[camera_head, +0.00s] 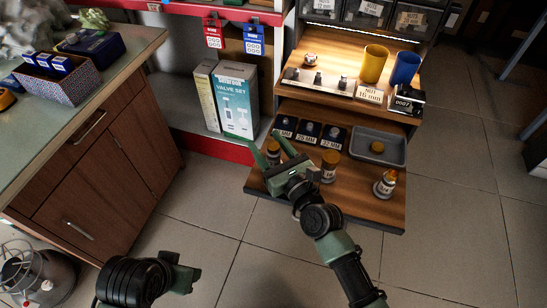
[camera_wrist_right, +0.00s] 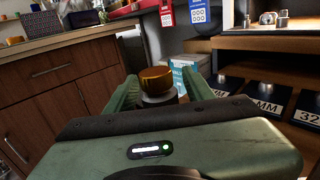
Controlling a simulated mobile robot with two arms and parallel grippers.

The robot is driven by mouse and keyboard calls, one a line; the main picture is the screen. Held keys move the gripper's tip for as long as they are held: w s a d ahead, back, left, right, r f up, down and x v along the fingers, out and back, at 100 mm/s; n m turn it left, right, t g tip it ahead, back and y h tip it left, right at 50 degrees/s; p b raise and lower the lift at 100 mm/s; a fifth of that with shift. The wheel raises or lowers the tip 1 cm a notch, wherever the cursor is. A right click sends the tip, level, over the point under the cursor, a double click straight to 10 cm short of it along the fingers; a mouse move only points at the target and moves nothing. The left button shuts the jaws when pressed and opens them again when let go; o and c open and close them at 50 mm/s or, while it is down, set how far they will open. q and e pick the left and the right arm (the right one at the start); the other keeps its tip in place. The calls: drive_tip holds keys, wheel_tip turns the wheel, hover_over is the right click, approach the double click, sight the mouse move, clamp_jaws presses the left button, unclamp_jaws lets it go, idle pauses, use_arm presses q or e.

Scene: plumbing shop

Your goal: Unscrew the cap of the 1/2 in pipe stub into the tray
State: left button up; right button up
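My right gripper (camera_head: 265,141) is over the left part of the lower wooden shelf, its green fingers apart. A pipe stub with a brass-coloured cap (camera_head: 273,146) stands between them; the cap also shows between the fingers in the right wrist view (camera_wrist_right: 156,79). I see no firm grip on it. A second capped stub (camera_head: 329,166) stands right of the gripper. A third stub (camera_head: 384,184) stands near the shelf's right front corner. The grey tray (camera_head: 396,155) is at the back right and holds a brass-coloured cap (camera_head: 377,146). Part of my left gripper (camera_head: 188,273) shows low left; its fingers are unclear.
Black size-marked blocks (camera_head: 307,133) stand in a row behind the stubs. The upper shelf holds a yellow cup (camera_head: 374,63) and a blue cup (camera_head: 405,68). Valve-set boxes (camera_head: 236,103) stand left of the shelf. A wooden cabinet (camera_head: 100,165) is at the left.

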clamp_jaws()
idle(1.1)
drive_tip(key=shift+r, duration=0.1)
